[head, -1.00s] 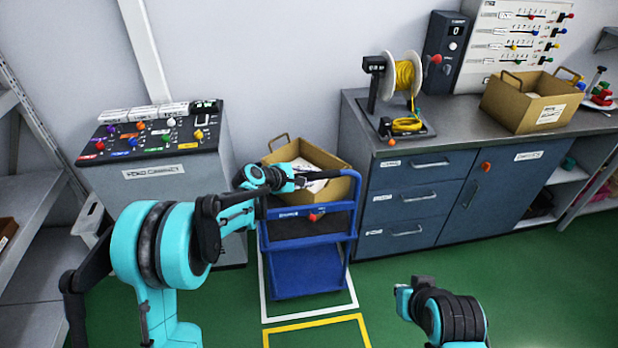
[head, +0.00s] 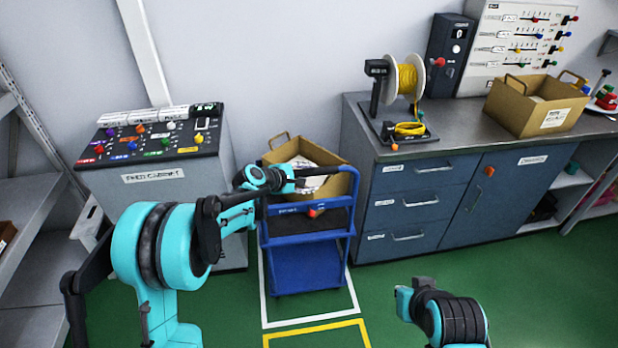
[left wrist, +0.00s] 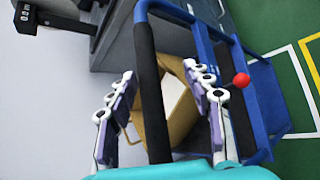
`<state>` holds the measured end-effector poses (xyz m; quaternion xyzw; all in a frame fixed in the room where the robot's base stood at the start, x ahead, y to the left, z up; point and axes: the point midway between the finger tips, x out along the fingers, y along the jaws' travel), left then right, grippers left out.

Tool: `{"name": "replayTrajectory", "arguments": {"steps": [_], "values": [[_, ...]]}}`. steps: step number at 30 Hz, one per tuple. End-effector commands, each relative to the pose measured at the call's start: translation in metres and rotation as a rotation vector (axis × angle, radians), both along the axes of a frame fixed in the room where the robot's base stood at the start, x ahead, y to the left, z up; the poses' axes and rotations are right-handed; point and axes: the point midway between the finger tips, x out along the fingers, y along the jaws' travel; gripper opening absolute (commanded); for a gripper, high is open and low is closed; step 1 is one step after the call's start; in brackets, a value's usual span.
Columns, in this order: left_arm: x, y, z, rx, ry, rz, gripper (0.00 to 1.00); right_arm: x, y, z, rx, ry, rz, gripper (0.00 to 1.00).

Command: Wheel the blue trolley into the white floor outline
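The blue trolley (head: 306,265) stands upright in front of the wall, between the control cabinet and the counter. It carries an open cardboard box (head: 342,186) on top. The white floor outline (head: 312,321) shows around its near and side edges; the far part is hidden under and behind it. My left gripper (head: 308,172) is at the trolley's top handle. In the left wrist view the black handle bar (left wrist: 150,105) runs between its spread fingers (left wrist: 160,72), with gaps on both sides. Only a part of my right arm shows at the lower right; its gripper is out of view.
A yellow floor outline (head: 318,331) lies nearer than the white one. The control cabinet (head: 160,195) is close on the trolley's left, the blue drawer counter (head: 412,215) close on its right. Grey shelving (head: 30,225) stands at far left.

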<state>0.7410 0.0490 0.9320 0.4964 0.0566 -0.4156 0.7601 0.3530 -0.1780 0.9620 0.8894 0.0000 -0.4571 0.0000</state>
Motion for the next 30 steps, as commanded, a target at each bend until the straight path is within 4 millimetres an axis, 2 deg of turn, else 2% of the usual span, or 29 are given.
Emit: {"name": "replayTrajectory", "arguments": {"steps": [8, 21, 30], "values": [[-0.011, 0.011, 0.008, 0.001, 0.000, 0.001, 0.48, 0.000, 0.000, 0.000, 0.000, 0.000, 0.000, 0.00], [-0.069, 0.061, 0.052, -0.001, -0.001, 0.002, 0.48, 0.000, 0.000, 0.000, 0.000, 0.000, 0.000, 0.00], [-0.080, 0.069, 0.061, 0.006, -0.003, -0.003, 0.48, 0.000, 0.000, 0.000, 0.000, 0.000, 0.000, 0.00]]}}
